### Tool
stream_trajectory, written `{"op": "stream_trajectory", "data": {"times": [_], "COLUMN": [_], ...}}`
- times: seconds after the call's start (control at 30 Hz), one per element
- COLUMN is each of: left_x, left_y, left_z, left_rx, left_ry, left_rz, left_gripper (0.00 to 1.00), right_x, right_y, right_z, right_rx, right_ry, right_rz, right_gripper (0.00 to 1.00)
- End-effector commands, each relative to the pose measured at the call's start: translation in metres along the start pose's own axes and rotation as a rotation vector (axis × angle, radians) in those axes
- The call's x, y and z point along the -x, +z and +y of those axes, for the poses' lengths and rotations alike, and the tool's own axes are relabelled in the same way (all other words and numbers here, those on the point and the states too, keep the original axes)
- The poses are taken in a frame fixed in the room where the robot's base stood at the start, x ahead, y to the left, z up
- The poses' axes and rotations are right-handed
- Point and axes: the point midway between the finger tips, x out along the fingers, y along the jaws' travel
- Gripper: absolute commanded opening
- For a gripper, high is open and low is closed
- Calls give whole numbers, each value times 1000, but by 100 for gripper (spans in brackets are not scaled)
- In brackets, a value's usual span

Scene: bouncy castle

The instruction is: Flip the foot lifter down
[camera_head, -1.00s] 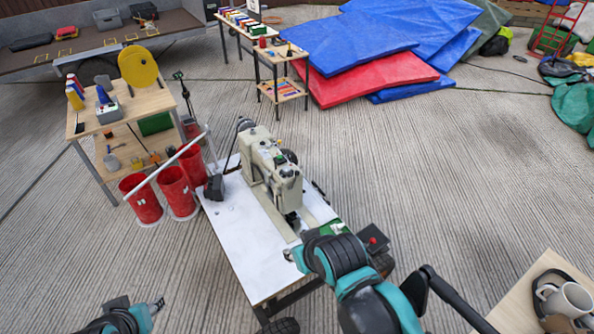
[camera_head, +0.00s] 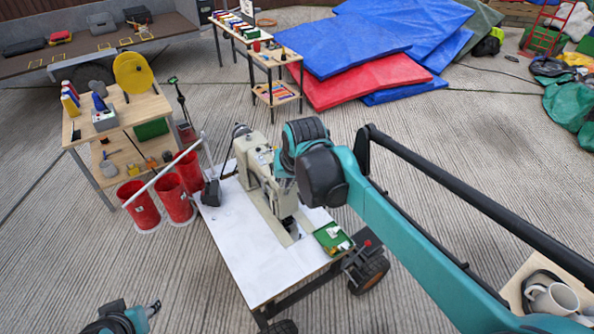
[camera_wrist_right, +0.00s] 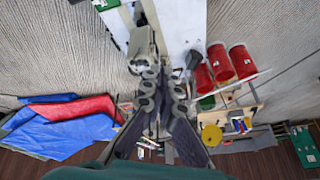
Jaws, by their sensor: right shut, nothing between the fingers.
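A beige sewing machine (camera_head: 252,172) stands on a white-topped wheeled table (camera_head: 232,232) in the head view. In the right wrist view the machine (camera_wrist_right: 142,48) lies just beyond my right fingers. I cannot make out the foot lifter; my right wrist covers part of the machine's head end in the head view. My right gripper (camera_wrist_right: 164,88) is shut and empty at the machine in the wrist view; I cannot tell whether it touches it.
A green tray (camera_head: 332,238) sits at the table's right edge. Red buckets (camera_head: 140,206) with a white pole across them stand left of the table, beside a wooden shelf (camera_head: 118,118). Blue and red mats (camera_head: 365,75) lie behind.

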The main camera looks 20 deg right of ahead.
Motion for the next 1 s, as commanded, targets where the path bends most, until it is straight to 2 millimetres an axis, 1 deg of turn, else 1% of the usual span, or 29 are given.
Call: {"op": "stream_trajectory", "data": {"times": [0.03,0.2,0.37,0.5,0.6,0.67,0.8,0.9,1.0], "left_x": [5,14,22,29,34,37,45,50,55], "left_y": [-4,-10,-16,-21,-24,-27,-32,-36,-39], "left_z": [0,0,0,0,0,0,0,0,0], "left_rx": [0,0,0,0,0,0,0,0,0], "left_ry": [0,0,0,0,0,0,0,0,0], "left_rz": [0,0,0,0,0,0,0,0,0], "left_gripper": [40,40,40,40,40,40,40,40,40], "right_x": [-2,-22,-49,-79,-103,-118,-157,-185,-213], "right_y": [-20,-75,-120,-154,-174,-185,-204,-212,-216], "right_z": [0,3,11,21,30,37,54,69,83], "right_rx": [-31,-140,-243,-334,-398,-437,-527,-591,-652], "right_ry": [7,29,52,73,89,99,123,142,160], "right_rz": [-13,-60,-102,-139,-165,-180,-215,-239,-262], "right_gripper": [0,0,0,0,0,0,0,0,0]}}
